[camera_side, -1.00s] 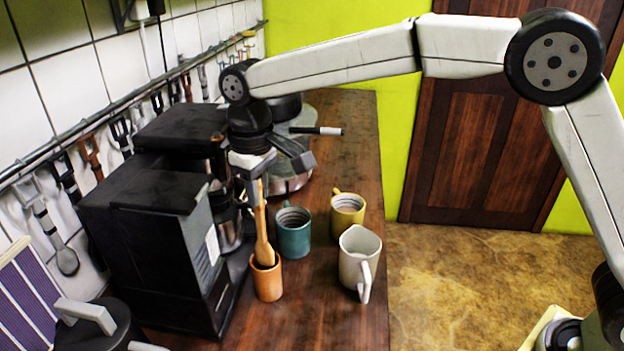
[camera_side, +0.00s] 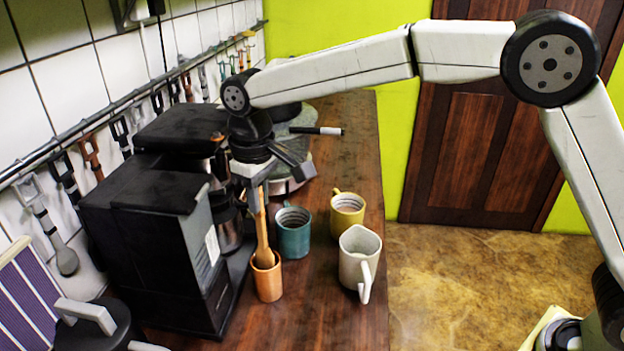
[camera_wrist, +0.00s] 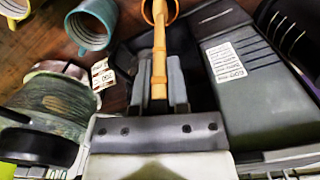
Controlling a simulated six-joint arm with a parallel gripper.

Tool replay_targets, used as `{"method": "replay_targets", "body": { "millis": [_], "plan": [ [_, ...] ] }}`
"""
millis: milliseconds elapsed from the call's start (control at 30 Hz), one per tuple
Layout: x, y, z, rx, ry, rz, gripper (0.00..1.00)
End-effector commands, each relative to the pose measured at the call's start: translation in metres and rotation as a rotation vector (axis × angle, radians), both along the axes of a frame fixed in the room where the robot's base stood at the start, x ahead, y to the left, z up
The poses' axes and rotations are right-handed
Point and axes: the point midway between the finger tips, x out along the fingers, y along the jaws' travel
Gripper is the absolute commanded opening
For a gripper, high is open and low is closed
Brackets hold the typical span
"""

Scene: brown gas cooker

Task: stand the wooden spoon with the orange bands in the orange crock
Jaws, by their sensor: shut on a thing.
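The wooden spoon (camera_side: 262,235) is upright in my gripper (camera_side: 257,190), slightly tilted, with its wide end down inside the mouth of the orange crock (camera_side: 268,283). The gripper is shut on the upper handle, above the crock. In the wrist view the spoon handle (camera_wrist: 158,62) runs between the two fingers (camera_wrist: 158,82), and faint bands show on it. The crock's rim (camera_wrist: 147,12) is at the top edge there, around the spoon. The bottom of the spoon is hidden inside the crock, so I cannot tell whether it touches the floor of it.
A teal mug (camera_side: 293,240) stands close right of the crock, with a yellow mug (camera_side: 347,212) and a white jug (camera_side: 357,262) further right. A black coffee machine (camera_side: 150,240) is close on the left. The counter's right front is clear.

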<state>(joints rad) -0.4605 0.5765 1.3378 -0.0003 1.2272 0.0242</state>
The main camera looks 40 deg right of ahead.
Motion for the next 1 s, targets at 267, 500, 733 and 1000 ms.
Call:
{"method": "replay_targets", "body": {
  "millis": [267, 500, 733, 1000],
  "plan": [
    [0.000, 0.000, -0.004, 0.000, 0.000, 0.000, 0.00],
    [0.000, 0.000, -0.007, 0.000, 0.001, 0.000, 0.00],
    [0.000, 0.000, -0.011, 0.000, 0.001, 0.000, 0.00],
    [0.000, 0.000, -0.015, 0.000, 0.000, 0.000, 0.00]
  ]
}}
